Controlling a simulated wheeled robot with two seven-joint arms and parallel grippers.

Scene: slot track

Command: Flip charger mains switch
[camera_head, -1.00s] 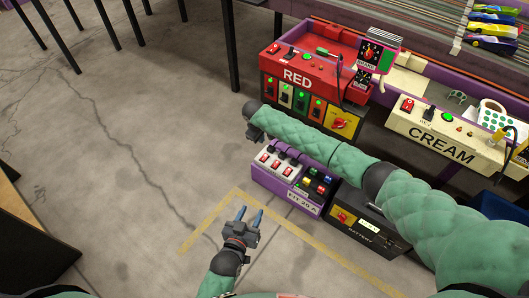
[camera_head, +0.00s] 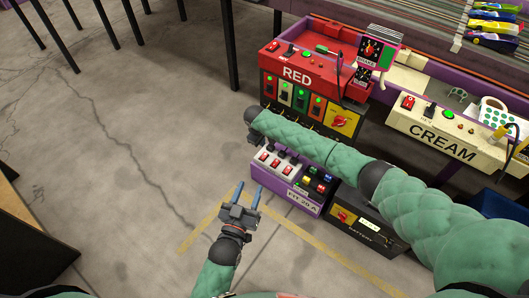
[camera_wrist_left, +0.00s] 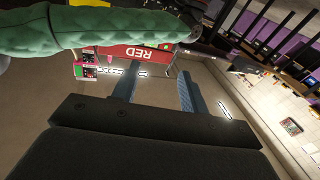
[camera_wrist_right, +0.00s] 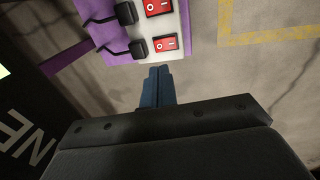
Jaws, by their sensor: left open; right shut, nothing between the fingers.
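A red console (camera_head: 300,75) labelled "RED", with green-lit switches below it, stands behind my right forearm. A cream console (camera_head: 440,140) labelled "CREAM" is at the right. Yellow tape (camera_head: 310,242) marks the floor.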

